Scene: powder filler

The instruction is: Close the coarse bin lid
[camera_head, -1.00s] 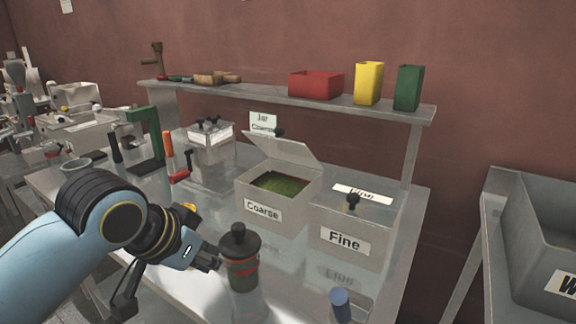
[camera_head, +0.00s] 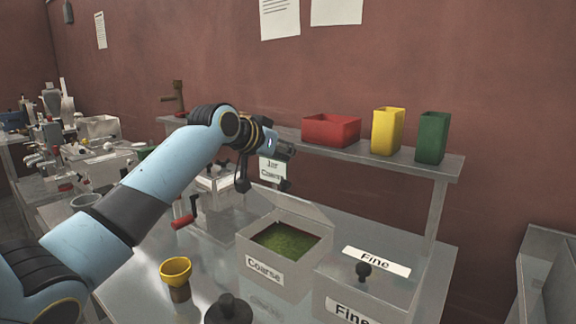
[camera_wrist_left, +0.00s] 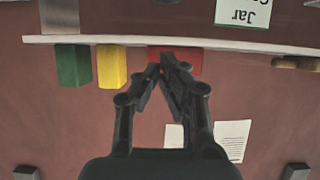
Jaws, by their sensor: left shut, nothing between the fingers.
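The coarse bin (camera_head: 301,265) is a grey box labelled Coarse, with green powder inside. Its lid (camera_head: 304,211) stands open, tilted up at the back edge of the bin. A dark knob (camera_head: 284,186) shows behind the lid. My left gripper (camera_head: 288,151) is raised above and behind the open lid, apart from it, in front of the shelf. In the left wrist view the fingers (camera_wrist_left: 168,66) are shut together with nothing between them. The bin and lid do not show in that view. My right gripper is not in view.
The fine bin (camera_head: 392,292) stands right of the coarse bin, its knobbed lid shut. A shelf (camera_head: 375,155) carries red (camera_head: 331,131), yellow (camera_head: 388,132) and green (camera_head: 433,138) containers close to my gripper. A yellow funnel (camera_head: 175,269) and a dark-capped jar (camera_head: 229,308) stand in front.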

